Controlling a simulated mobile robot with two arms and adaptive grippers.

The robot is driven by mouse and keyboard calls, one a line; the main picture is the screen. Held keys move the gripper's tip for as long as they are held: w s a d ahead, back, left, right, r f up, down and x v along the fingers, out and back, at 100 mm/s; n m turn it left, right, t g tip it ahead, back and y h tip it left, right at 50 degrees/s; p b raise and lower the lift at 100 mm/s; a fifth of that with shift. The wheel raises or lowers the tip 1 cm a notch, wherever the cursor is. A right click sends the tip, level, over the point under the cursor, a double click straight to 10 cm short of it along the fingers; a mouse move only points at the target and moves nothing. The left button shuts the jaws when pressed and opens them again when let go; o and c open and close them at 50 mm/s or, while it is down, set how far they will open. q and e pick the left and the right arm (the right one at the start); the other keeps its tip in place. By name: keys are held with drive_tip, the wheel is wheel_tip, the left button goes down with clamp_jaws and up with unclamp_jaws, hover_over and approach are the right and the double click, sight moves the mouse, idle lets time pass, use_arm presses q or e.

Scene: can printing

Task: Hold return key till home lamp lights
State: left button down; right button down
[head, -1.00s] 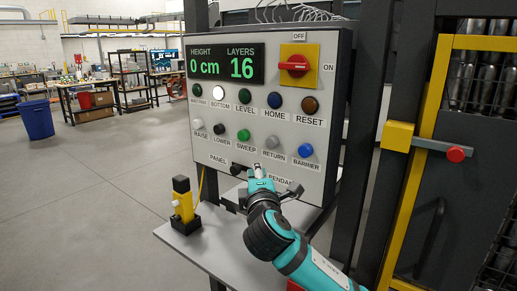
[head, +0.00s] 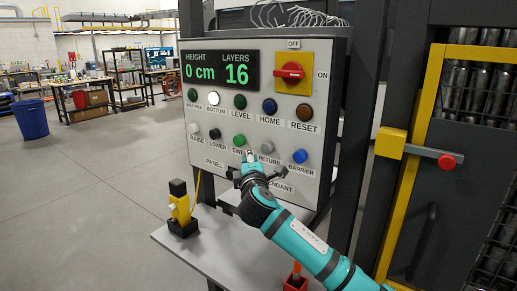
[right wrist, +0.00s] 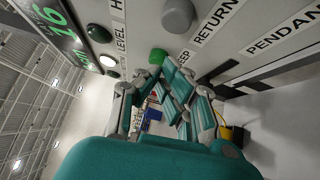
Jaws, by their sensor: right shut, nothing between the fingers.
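The grey return key (head: 267,147) is in the lower button row of the control panel (head: 215,160); it also shows close up in the right wrist view (right wrist: 177,15). The home lamp (head: 269,107), above it, is dark blue and looks unlit. My right gripper (head: 250,157) is shut and empty in front of the panel, below and left of the return key. In the right wrist view its fingertips (right wrist: 164,70) are near the green sweep key (right wrist: 158,56), apart from the return key. Whether they touch the panel is unclear. My left gripper is out of view.
The display (head: 220,70) reads height 0 cm and layers 16. The bottom lamp (head: 214,98) is white and bright. The blue barrier key (head: 300,156) is right of the return key. A yellow and black device (head: 181,210) stands on the grey shelf (head: 225,245) below.

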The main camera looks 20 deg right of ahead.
sight(267, 148)
drive_tip(key=w+d, duration=0.1)
drive_tip(key=w+d+p, duration=0.1)
drive_tip(key=d, duration=0.1)
drive_tip(key=shift+w+d+r, duration=0.1)
drive_tip(key=shift+w+d, duration=0.1)
drive_tip(key=shift+a, duration=0.1)
